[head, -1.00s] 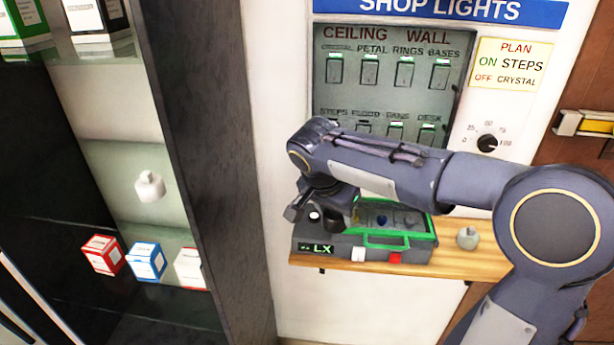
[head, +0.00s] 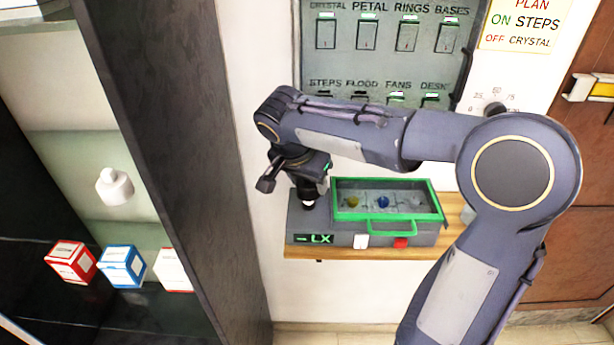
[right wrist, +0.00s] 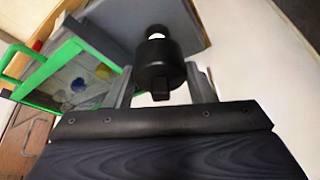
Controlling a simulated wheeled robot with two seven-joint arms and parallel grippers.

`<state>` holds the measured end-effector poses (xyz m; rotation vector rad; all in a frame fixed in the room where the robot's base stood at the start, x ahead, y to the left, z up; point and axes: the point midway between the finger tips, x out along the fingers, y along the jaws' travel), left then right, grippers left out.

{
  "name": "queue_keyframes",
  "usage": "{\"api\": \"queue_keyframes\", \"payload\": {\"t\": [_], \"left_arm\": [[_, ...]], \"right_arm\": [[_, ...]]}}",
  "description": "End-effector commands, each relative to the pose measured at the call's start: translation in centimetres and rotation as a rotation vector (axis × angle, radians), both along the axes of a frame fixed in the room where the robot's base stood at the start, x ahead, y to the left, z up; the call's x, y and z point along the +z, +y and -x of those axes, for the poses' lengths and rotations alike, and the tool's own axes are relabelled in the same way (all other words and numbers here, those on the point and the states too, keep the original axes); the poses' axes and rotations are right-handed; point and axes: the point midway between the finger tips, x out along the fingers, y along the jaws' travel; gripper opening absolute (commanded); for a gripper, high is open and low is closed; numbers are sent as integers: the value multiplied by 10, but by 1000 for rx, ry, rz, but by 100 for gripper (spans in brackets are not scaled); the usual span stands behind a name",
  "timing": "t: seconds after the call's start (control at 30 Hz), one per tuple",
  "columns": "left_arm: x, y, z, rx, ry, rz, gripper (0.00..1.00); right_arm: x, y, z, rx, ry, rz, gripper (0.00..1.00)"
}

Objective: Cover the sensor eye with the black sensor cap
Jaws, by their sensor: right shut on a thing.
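The black sensor cap (right wrist: 158,66) is a short dark cylinder with a tab, between the fingers of my right gripper (right wrist: 162,84) in the right wrist view. The gripper is shut on it. The white sensor eye (right wrist: 156,32) shows just beyond the cap, partly covered by it from this angle; I cannot tell whether they touch. In the head view my right gripper (head: 306,190) is over the left end of the grey LX box (head: 345,228), with the white eye (head: 308,204) showing just below it. My left gripper is not in view.
The box has a green-framed tray (head: 428,215) with small coloured pieces, and white and red buttons. It stands on a wooden shelf (head: 375,253) against the wall, under a switch panel (head: 385,75). A dark cabinet post (head: 165,150) rises at left, with small boxes behind it.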

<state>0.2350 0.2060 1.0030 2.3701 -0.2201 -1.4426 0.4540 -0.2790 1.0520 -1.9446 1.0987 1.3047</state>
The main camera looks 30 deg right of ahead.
Motion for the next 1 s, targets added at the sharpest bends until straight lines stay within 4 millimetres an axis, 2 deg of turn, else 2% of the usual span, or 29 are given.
{"api": "queue_keyframes", "payload": {"t": [0.03,0.23,1.0], "left_arm": [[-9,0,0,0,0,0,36],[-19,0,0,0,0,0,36],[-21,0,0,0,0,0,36]], "right_arm": [[-10,0,0,0,0,0,28],[-24,0,0,-1,0,0,28],[-26,1,1,-1,-1,-1,28]]}}
